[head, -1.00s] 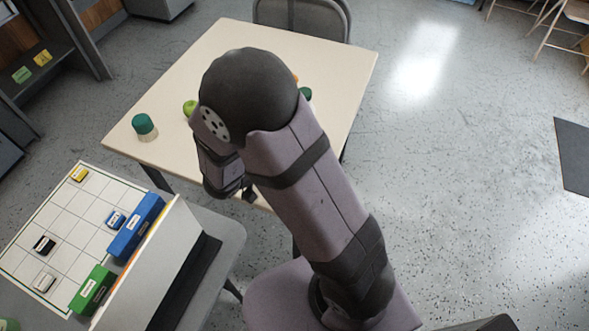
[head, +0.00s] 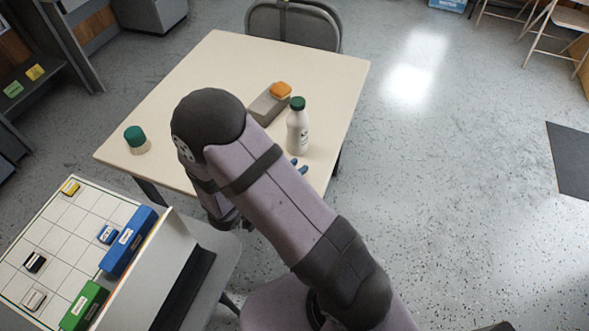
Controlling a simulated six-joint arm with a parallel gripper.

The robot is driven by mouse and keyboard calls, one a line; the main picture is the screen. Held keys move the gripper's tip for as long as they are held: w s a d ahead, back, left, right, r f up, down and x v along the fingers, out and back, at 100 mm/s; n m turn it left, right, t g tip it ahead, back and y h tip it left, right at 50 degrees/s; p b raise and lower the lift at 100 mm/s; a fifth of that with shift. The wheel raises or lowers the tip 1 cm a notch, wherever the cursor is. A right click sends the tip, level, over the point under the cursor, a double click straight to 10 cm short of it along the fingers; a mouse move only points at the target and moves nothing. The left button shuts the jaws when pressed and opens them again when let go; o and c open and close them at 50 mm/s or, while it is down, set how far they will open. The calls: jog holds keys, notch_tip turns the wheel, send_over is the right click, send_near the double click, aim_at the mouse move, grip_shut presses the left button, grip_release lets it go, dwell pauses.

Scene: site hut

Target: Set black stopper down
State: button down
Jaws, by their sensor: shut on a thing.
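My gripper (head: 244,224) shows only as a small dark part beyond my wrist, low in the head view near the table's front edge. My own arm hides most of it. It is shut, but the black stopper in its jaws cannot be told apart from the dark gripper. The pale table (head: 205,60) lies beyond my arm. A white bottle (head: 298,136) with a dark green cap stands upright at its right side.
A grey block (head: 265,107) with an orange piece (head: 280,90) on it is left of the bottle. Small blue items (head: 300,167) lie before it. A green-topped object (head: 135,135) stands at the left. A gridded board (head: 65,240) and chair (head: 215,255) are nearer.

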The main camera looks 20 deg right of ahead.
jog(key=shift+f, duration=0.25)
jog(key=c, duration=1.6)
grip_release()
jog(key=shift+f, duration=0.1)
jog(key=shift+r, duration=0.25)
jog(key=v, duration=0.5)
jog(key=shift+a+r, duration=0.1)
jog(key=shift+r, duration=0.35)
notch_tip(320, 180, up, 5)
jog(key=shift+f+p, duration=0.15)
jog(key=shift+p, duration=0.15)
jog(key=shift+r, duration=0.7)
